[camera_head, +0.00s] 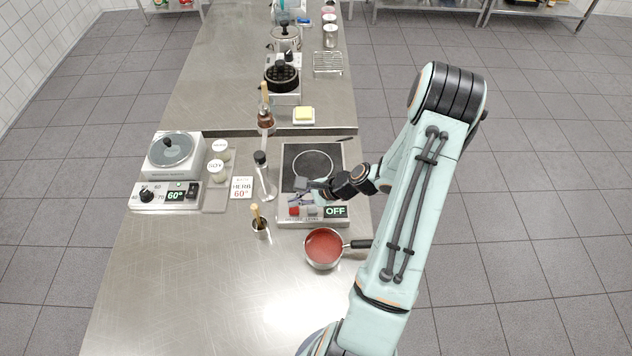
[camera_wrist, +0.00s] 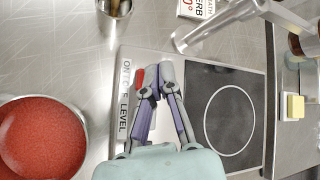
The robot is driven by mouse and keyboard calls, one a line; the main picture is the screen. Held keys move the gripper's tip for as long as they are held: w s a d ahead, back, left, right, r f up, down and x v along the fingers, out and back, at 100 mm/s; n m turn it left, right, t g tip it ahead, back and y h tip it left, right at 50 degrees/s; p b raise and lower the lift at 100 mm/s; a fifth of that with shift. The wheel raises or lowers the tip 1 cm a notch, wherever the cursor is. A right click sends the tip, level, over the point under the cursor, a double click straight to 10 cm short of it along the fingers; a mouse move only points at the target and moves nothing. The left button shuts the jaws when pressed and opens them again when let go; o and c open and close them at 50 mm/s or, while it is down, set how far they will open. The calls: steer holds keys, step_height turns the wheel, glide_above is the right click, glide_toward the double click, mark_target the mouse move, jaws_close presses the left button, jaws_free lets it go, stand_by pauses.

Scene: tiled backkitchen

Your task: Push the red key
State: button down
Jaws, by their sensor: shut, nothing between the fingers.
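The red key (camera_head: 294,211) sits at the left end of the front panel of the hot plate (camera_head: 313,153), whose display reads OFF. In the wrist view the red key (camera_wrist: 139,78) shows partly beside the left finger, which hides some of it. My gripper (camera_head: 299,198) is shut and empty, over the panel close to the red key. In the wrist view my gripper's fingertips (camera_wrist: 160,77) are together, just to the right of the key. I cannot tell whether they touch it.
A pan of red sauce (camera_head: 324,247) stands in front of the hot plate, its handle pointing right. A glass bottle (camera_head: 263,180) and a pot with a brush (camera_head: 259,225) stand to the left. A HERB 60° card (camera_head: 241,187) is further left. The front left counter is clear.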

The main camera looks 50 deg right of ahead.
mark_target(297, 208)
steer(key=shift+f, duration=0.15)
steer(key=shift+f, duration=0.3)
steer(key=shift+f, duration=0.4)
stand_by(0.4)
steer(key=shift+r, duration=0.9)
steer(key=shift+r, duration=3)
